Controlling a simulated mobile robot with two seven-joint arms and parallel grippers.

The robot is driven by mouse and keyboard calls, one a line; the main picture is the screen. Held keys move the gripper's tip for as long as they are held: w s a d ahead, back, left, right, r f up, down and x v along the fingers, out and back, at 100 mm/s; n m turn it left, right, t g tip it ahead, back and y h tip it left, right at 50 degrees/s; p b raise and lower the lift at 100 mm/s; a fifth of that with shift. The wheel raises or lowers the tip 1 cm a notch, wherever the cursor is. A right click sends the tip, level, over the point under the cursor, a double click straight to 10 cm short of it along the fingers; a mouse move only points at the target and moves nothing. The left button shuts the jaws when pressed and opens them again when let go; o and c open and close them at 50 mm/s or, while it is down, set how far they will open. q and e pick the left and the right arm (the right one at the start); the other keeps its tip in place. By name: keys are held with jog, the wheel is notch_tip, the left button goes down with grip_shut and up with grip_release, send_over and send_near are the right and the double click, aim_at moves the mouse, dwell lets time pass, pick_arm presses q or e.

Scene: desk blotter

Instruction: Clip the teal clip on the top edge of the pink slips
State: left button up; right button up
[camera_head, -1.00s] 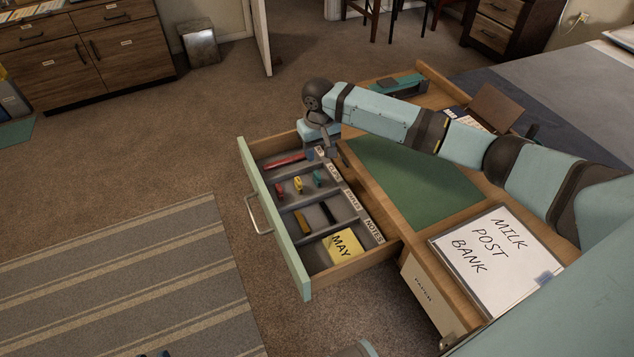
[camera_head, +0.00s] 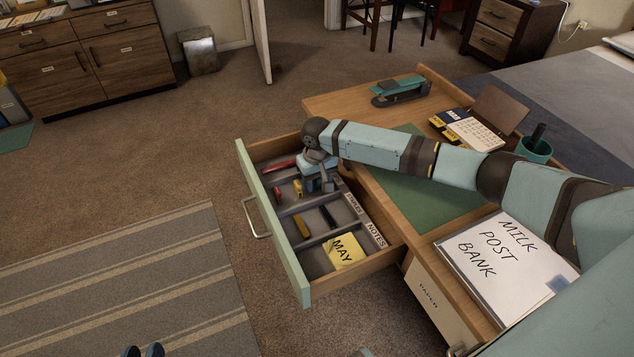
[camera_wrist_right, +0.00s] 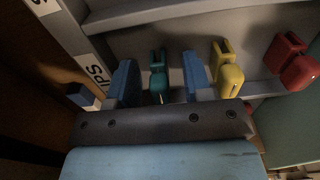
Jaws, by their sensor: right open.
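The teal clip (camera_wrist_right: 158,84) is in the drawer's clips compartment, seen in the right wrist view between the two blue fingers of my right gripper (camera_wrist_right: 160,80). The gripper is open, with a gap on each side of the clip. In the head view my right gripper (camera_head: 318,184) is low over that compartment and hides the teal clip. My left gripper (camera_head: 143,351) shows only as two dark blue fingertips, apart and empty, at the bottom edge. I see no pink slips in either view.
A yellow clip (camera_wrist_right: 230,72) and a red clip (camera_wrist_right: 290,62) lie beside the teal one. The open drawer (camera_head: 273,222) has low dividers and a yellow note pad (camera_head: 345,250). The desk holds a green blotter (camera_head: 455,205), a stapler (camera_head: 400,90) and a whiteboard (camera_head: 505,258).

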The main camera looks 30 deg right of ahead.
grip_shut()
jog(key=shift+r, duration=0.2)
